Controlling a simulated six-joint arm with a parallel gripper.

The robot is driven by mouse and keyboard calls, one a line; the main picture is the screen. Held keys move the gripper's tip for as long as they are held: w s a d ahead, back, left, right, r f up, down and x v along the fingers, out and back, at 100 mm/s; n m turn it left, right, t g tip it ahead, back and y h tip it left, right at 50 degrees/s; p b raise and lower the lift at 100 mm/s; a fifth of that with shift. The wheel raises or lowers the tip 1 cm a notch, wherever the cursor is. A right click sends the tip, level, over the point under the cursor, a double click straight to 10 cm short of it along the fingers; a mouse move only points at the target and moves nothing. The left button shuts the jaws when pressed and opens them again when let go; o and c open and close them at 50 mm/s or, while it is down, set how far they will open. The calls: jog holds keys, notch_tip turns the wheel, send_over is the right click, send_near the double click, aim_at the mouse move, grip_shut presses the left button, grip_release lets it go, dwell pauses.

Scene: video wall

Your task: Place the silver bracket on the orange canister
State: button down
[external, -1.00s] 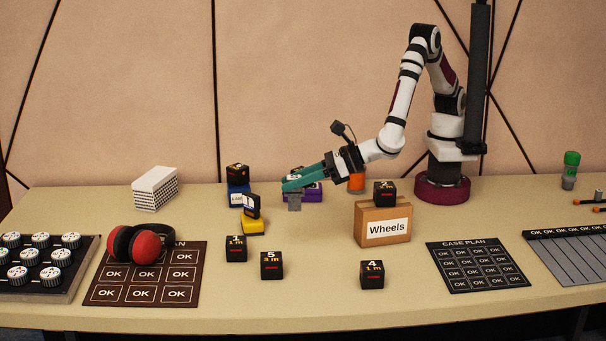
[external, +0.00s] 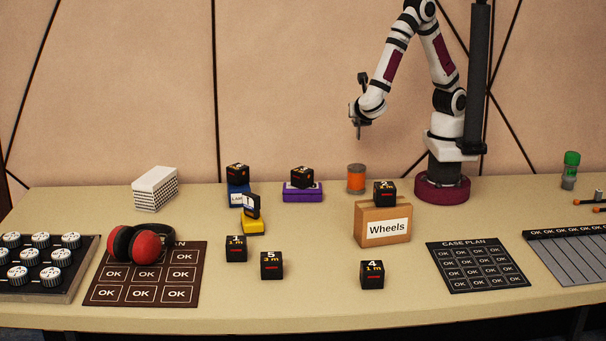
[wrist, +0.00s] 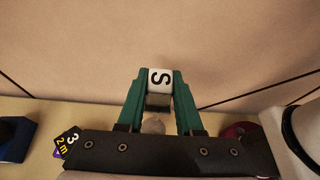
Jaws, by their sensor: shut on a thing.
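The orange canister (external: 356,180) stands upright at the back of the table, left of my arm's base. My gripper (external: 358,118) is in the air above it, with a clear gap. In the wrist view, the teal fingers of my gripper (wrist: 159,78) are shut on the silver bracket (wrist: 158,101), which has a white face marked "S" towards the tips. A blurred pale round shape (wrist: 153,125) shows between the fingers lower down; it may be the canister's top. In the external view the fingers and bracket are too small and dark to make out clearly.
A purple box (external: 303,195) bearing a black cube (external: 302,177) is left of the canister. The Wheels box (external: 383,225), with another black cube (external: 385,193) on top, is in front of it to the right. The space above the canister is free.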

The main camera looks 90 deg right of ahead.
aim_at(358, 139)
notch_tip(358, 139, down, 8)
jog(key=shift+r, duration=0.1)
jog(key=c, duration=0.6)
grip_release()
jog(key=shift+o, duration=0.2)
